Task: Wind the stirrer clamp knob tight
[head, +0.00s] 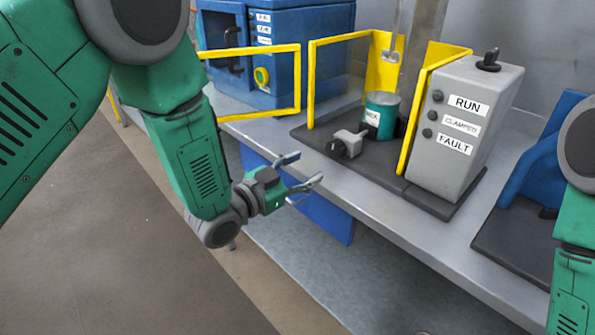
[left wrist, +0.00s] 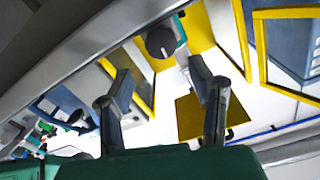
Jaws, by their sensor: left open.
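The clamp, a small grey block (head: 351,142) with a dark knob (head: 336,149) on its near left side, sits on the dark base plate in front of a teal can (head: 382,112) labelled MIX. My left gripper (head: 303,169) is open and empty, in front of the bench edge and apart from the knob, below and left of it in the head view. In the left wrist view a round dark knob (left wrist: 160,42) shows beyond the gap between the open fingers (left wrist: 160,76). My right arm shows at the right edge of the head view; its gripper is out of view.
Yellow guard frames (head: 405,120) flank the can. A grey control box (head: 463,125) with RUN, CLAMPED and FAULT labels stands to the right. The bench front edge (head: 395,240) lies just beyond my gripper.

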